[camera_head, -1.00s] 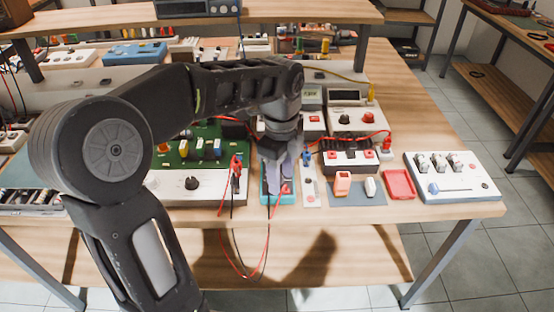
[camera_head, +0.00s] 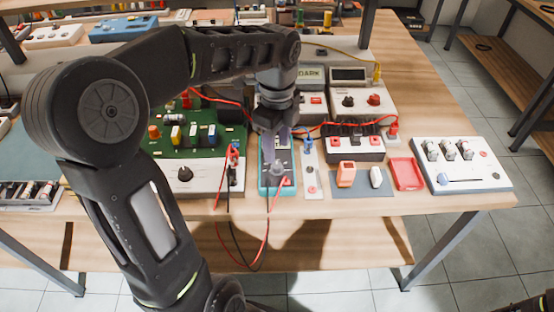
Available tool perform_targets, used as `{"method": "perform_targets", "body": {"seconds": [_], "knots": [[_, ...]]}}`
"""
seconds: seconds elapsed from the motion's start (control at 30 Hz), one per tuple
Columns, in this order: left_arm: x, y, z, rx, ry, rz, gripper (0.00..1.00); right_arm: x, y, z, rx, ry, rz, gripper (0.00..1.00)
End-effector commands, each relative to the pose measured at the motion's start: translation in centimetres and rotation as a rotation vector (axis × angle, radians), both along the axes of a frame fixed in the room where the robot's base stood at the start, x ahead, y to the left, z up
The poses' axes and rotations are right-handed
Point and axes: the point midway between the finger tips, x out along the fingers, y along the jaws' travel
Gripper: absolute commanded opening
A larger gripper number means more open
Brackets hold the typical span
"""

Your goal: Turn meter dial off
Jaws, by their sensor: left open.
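A teal-edged handheld meter (camera_head: 264,183) lies on the workbench near its front edge, left of centre. Its dark face is partly covered by my left gripper (camera_head: 277,155). The gripper points down over the meter with its jaws open and nothing clearly held between them. The dial is hidden or too small to make out behind the fingers, and I cannot tell whether they touch it. Red and black leads run from the meter's lower end and hang over the bench edge. My right gripper is not in view.
A green circuit board (camera_head: 205,145) with a black knob stands close left of the meter. A narrow white switch strip (camera_head: 311,185) is close right. Farther right are a grey mat (camera_head: 360,188), a red tray (camera_head: 406,173) and a white slider panel (camera_head: 462,175).

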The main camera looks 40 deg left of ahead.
Motion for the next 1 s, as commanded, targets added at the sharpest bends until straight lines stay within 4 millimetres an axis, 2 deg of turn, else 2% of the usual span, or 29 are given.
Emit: {"method": "perform_targets", "body": {"seconds": [0.2, 0.4, 0.73, 1.0], "knots": [[-0.1, 0.0, -3.6, -0.001, 0.004, 0.001, 0.46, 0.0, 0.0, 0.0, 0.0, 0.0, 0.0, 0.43], [0.0, 0.0, -5.7, -0.001, 0.002, 0.001, 0.46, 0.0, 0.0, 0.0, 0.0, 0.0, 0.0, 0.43], [0.0, 0.0, -6.1, 0.0, 0.0, 0.0, 0.45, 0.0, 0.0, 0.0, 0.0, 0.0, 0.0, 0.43], [0.0, 0.0, -6.0, -0.001, 0.0, 0.0, 0.23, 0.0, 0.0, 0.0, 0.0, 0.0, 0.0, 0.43]]}}
